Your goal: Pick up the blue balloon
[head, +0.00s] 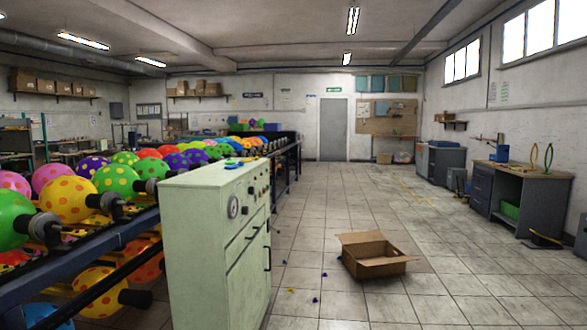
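Tiny blue pieces lie on the tiled floor near the open cardboard box, one (315,300) in front and another (324,274) to the box's left. They could be uninflated balloons, but they are too small to tell. A large blue rounded shape (48,316), likely an inflated balloon, is partly cut off at the lower left under the machine's rail. Neither of my grippers is in view.
The open cardboard box (375,262) stands on the floor. A pale green control cabinet (205,250) blocks the near left, beside a balloon-lined machine (120,232). A workbench (520,172) stands right. The floor between is mostly clear.

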